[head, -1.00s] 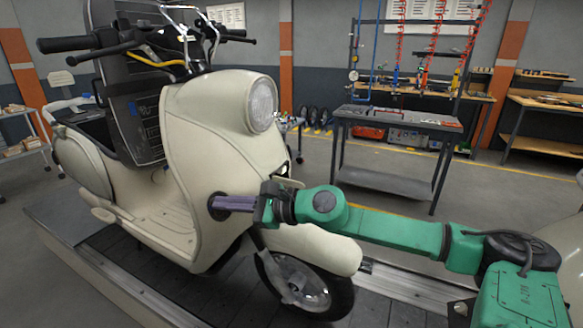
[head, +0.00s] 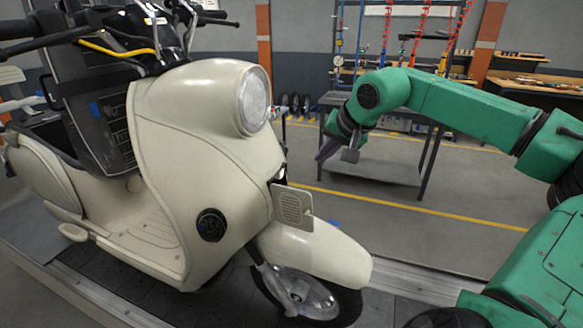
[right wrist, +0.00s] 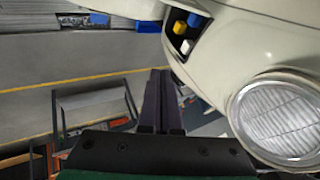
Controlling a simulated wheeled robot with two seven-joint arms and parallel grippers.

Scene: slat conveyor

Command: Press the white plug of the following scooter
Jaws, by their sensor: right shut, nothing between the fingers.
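The cream scooter (head: 190,130) stands upright at the left of the head view. Its front panel has a small opening with a hinged cover (head: 293,205) hanging open beside it. In the right wrist view, the opening shows a white plug (right wrist: 187,47), a yellow plug (right wrist: 180,27) and a blue plug (right wrist: 197,19). My right gripper (head: 322,153) is shut and empty, in the air right of the scooter's front and apart from it. Its fingers also show in the right wrist view (right wrist: 160,73), left of the opening. My left gripper is not in view.
A round black part (head: 211,225) sits on the scooter's front panel. The headlight (head: 254,100) is above the opening. The scooter stands on the slat conveyor (head: 85,290). A grey workbench (head: 375,172) stands behind my right gripper, with open floor in between.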

